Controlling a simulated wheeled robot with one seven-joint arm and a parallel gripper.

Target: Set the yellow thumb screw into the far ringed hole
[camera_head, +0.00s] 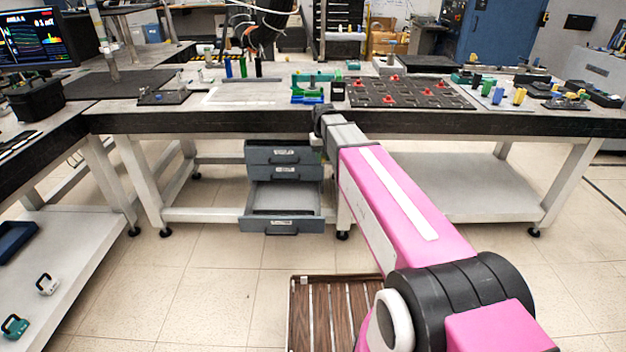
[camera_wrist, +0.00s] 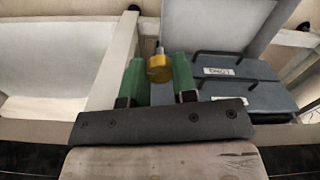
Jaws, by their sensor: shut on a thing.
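The yellow thumb screw (camera_wrist: 158,68) shows in the wrist view between the green fingers of my gripper (camera_wrist: 159,78). My gripper is shut on it, and its grey shank points away from the wrist camera. In the head view I cannot make out my gripper or this screw; my pink arm reaches toward the bench front. A dark board (camera_head: 440,98) with red pieces lies on the bench top right of the arm. I cannot pick out the far ringed hole in either view.
The workbench (camera_head: 210,121) spans the head view. Its grey drawer unit (camera_head: 283,155) has the lower drawer (camera_head: 282,218) pulled out; the unit also shows in the wrist view (camera_wrist: 235,85). Several coloured pieces stand at the bench's right. A wooden slatted crate (camera_head: 297,318) sits on the floor.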

